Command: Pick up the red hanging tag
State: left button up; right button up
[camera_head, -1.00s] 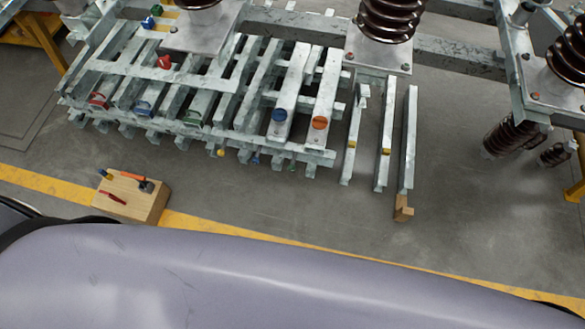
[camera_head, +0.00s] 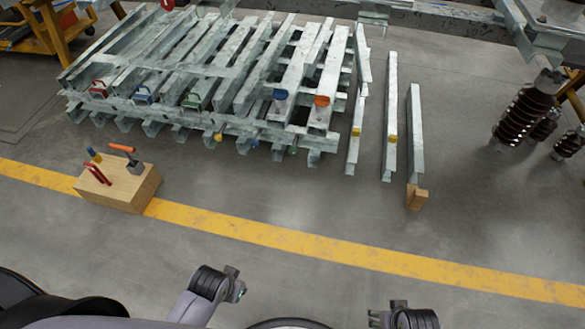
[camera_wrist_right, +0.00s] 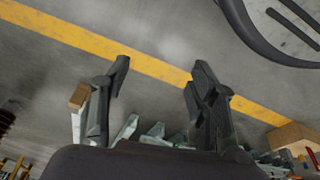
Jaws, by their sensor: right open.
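A small red hanging piece (camera_head: 98,88), which looks like the red tag, hangs at the front left of the stacked metal beams in the head view. Similar blue (camera_head: 142,94) and green (camera_head: 191,100) pieces hang to its right. My right gripper (camera_wrist_right: 160,70) is open in the wrist view, with nothing between its two dark fingers. In the head view, parts of my arms show at the bottom edge, far in front of the beams.
A wooden block (camera_head: 125,197) with red- and orange-handled tools stands on the floor at the left. A yellow line (camera_head: 300,238) crosses the floor. Several loose beams (camera_head: 390,110) lie right of the stack, with a small wooden piece (camera_head: 417,199). The floor before the line is clear.

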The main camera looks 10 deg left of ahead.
aim_at(93, 168)
jog(key=u, duration=1.9)
